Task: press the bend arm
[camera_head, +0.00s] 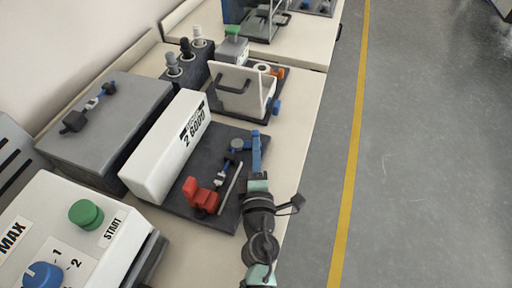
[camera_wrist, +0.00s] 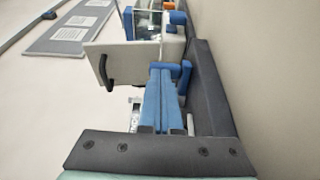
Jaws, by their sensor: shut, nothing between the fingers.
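My gripper (camera_head: 256,136) has blue fingers that lie together, shut and empty. It reaches over the right edge of a dark base plate (camera_head: 222,221). On this plate stand a red handle (camera_head: 201,195), a thin metal bar (camera_head: 230,186) and a small blue-grey round part (camera_head: 237,145). I cannot tell for sure which of these is the bend arm. The fingers are close to the right of the round part; contact is not clear. In the wrist view, my shut fingers (camera_wrist: 161,98) point up the picture, and they hide part of what lies behind them.
A long white box (camera_head: 168,148) stands left of the plate. Beyond is a station with a cream panel and black handle (camera_head: 240,90), which also shows in the wrist view (camera_wrist: 108,68). A control box with a green button (camera_head: 86,214) is near. Open floor lies right.

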